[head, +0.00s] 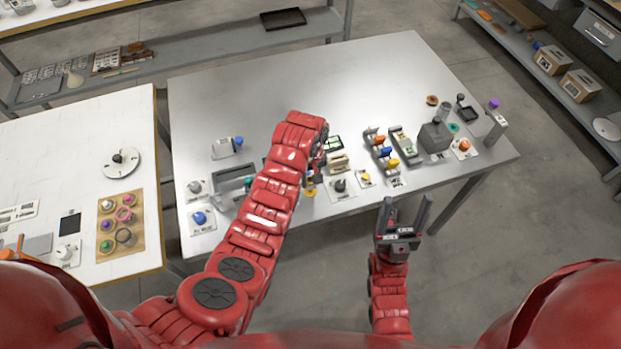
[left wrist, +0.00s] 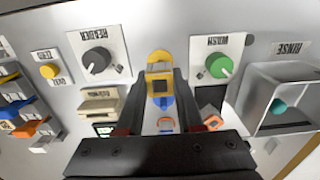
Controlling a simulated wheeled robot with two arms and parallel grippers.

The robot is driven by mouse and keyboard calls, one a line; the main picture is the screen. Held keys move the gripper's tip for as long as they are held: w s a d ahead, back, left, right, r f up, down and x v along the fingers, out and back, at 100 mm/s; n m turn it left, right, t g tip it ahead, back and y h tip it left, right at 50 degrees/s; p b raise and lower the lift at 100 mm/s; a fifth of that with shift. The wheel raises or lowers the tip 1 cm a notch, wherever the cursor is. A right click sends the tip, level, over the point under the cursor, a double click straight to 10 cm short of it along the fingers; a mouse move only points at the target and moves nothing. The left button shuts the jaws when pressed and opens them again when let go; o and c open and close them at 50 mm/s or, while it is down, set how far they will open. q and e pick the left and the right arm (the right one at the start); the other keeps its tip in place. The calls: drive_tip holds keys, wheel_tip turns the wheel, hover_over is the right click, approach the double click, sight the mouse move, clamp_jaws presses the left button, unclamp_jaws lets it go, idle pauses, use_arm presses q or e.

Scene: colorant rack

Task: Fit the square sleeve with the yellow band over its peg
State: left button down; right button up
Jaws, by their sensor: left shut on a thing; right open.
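My left gripper (left wrist: 161,82) is shut on a yellow-banded piece, which I take to be the square sleeve (left wrist: 159,62); a squarish dark opening shows in it. In the head view my left gripper (head: 316,172) is over the front middle of the grey table, largely hidden by its own arm, with a bit of yellow (head: 310,188) below it. Blue and orange parts show between the fingers beyond the sleeve. I cannot tell which part is its peg. My right gripper (head: 407,204) is open and empty, off the table's front edge.
The grey RINSE box (left wrist: 285,100) stands to the right in the wrist view. Coloured valves (head: 381,150) stand right of my left gripper. The back of the grey table (head: 300,85) is clear.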

use_arm(q)
drive_tip(key=shift+f+b, duration=1)
drive_tip(key=shift+f, duration=0.75)
drive_tip(key=shift+r, duration=0.1)
drive_tip(key=shift+c, duration=2.3)
unclamp_jaws()
